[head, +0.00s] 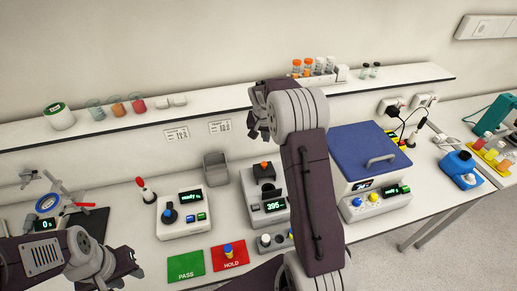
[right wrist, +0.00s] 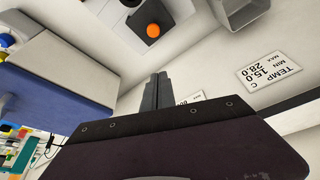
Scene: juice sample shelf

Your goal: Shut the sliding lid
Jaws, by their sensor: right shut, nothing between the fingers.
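The sliding lid (head: 352,150) is a flat blue panel with a grey bar handle (head: 381,160) near its front right. It lies on a white box (head: 347,190) with a display and knobs, at the right of the bench. I cannot tell whether a gap is left. The blue lid also shows at the left of the right wrist view (right wrist: 65,60). My right gripper (head: 258,112) is shut and empty, raised left of the lid near the wall shelf; its fingers show in its wrist view (right wrist: 156,92). My left gripper (head: 132,268) is low at the left, away from the lid; its jaw gap is unclear.
A device with an orange knob (head: 264,166) stands left of the lidded box. A grey bin (head: 216,169), another display device (head: 183,212), and green (head: 186,265) and red (head: 230,254) mats are further left. The shelf (head: 215,106) holds vials and jars.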

